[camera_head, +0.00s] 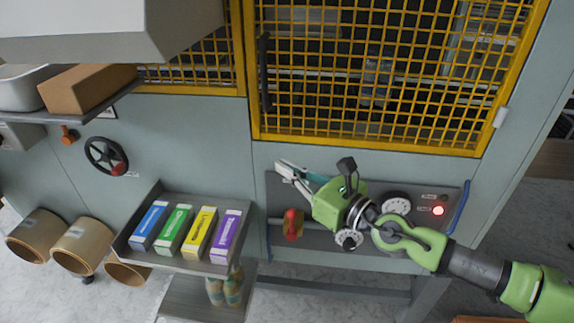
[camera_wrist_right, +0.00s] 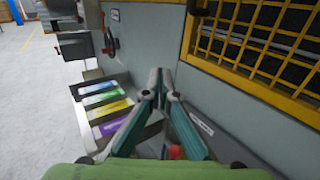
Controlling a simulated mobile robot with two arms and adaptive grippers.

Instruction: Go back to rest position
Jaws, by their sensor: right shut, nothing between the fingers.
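My right gripper (camera_head: 280,166) is in front of the machine's control panel (camera_head: 275,215), its arm coming in from the right. In the right wrist view my right gripper (camera_wrist_right: 158,75) has its fingertips together with nothing between them. It points toward the grey-green machine wall. A red and yellow switch (camera_head: 292,225) shows below the gripper, apart from it. A red lit button (camera_head: 438,211) and dials (camera_head: 396,203) are on the panel, partly covered by my arm. My left gripper does not show.
A shelf (camera_head: 190,262) holds blue, green, yellow and purple boxes left of the gripper. A yellow mesh door (camera_head: 375,140) is above the panel. A black handwheel (camera_head: 105,156) and a cardboard box (camera_head: 88,90) are farther left. Brown rolls (camera_head: 80,248) are at lower left.

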